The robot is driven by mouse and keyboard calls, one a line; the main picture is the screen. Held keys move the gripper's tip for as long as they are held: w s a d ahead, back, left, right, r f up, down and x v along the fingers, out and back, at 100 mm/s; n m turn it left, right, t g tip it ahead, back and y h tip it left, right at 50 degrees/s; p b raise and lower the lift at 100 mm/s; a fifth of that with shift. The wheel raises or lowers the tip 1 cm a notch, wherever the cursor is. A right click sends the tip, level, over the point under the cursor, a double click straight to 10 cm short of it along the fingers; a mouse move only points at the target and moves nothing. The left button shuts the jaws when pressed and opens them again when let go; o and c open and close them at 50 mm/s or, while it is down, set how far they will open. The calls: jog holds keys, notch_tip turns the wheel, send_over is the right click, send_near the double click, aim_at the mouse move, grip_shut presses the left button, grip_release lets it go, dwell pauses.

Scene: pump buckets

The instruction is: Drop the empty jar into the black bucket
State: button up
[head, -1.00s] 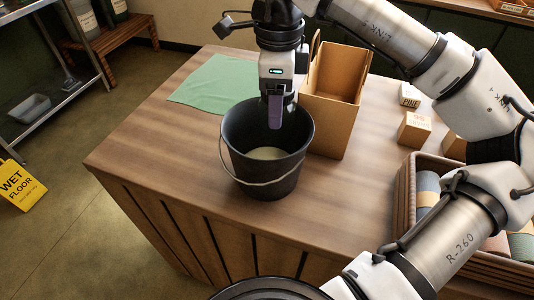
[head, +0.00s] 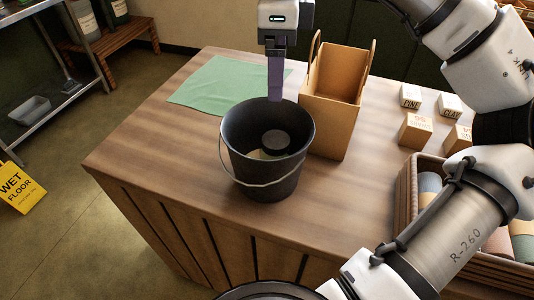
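The black bucket (head: 249,171) stands on the wooden counter with its wire handle hanging across the front. Inside it lies a dark round object (head: 275,140) with a disc-like top, which looks like the jar, though I cannot tell for certain. It rests over a pale patch (head: 258,155) at the bucket's bottom. My gripper (head: 275,98) is above the bucket's back rim, pointing down, with purple fingers. Nothing shows between or below the fingers. They are seen edge-on, so their gap is hidden.
An open cardboard box (head: 325,125) with handles stands close behind and right of the bucket. A green cloth (head: 220,85) lies at the back left. Lettered wooden blocks (head: 415,130) and a basket (head: 402,205) of rolled items are at right. The counter's front left is clear.

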notch_tip(320, 180, up, 7)
jog(key=shift+r, duration=0.15)
dwell(0.4)
